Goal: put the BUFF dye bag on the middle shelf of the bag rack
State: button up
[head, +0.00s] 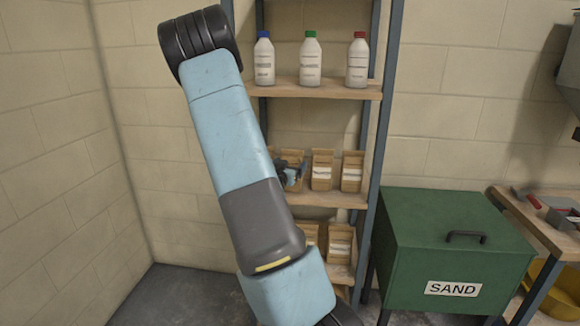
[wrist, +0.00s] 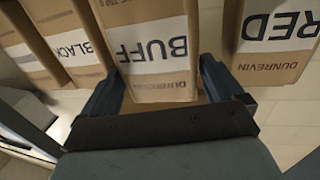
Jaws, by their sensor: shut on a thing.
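The BUFF bag (wrist: 152,50) is a brown paper bag with a white label, seen upside down in the wrist view. My gripper (wrist: 160,88) is shut on it, one finger at each side. In the head view my gripper (head: 291,168) is at the bag shelf (head: 335,198) of the rack, the middle one of the three shelves in sight, partly hidden by my arm. I cannot tell whether the BUFF bag touches the shelf. In the wrist view the BLACK bag (wrist: 72,45) is left of it and the RED bag (wrist: 272,55) is right.
Bottles with blue, green and red caps stand on the shelf above (head: 312,90). More bags (head: 340,244) sit on the shelf below. A green SAND bin (head: 450,235) stands right of the rack, beside a wooden bench (head: 535,218). Neighbouring bags stand close to my fingers.

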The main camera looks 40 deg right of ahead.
jog(key=o, duration=1.5)
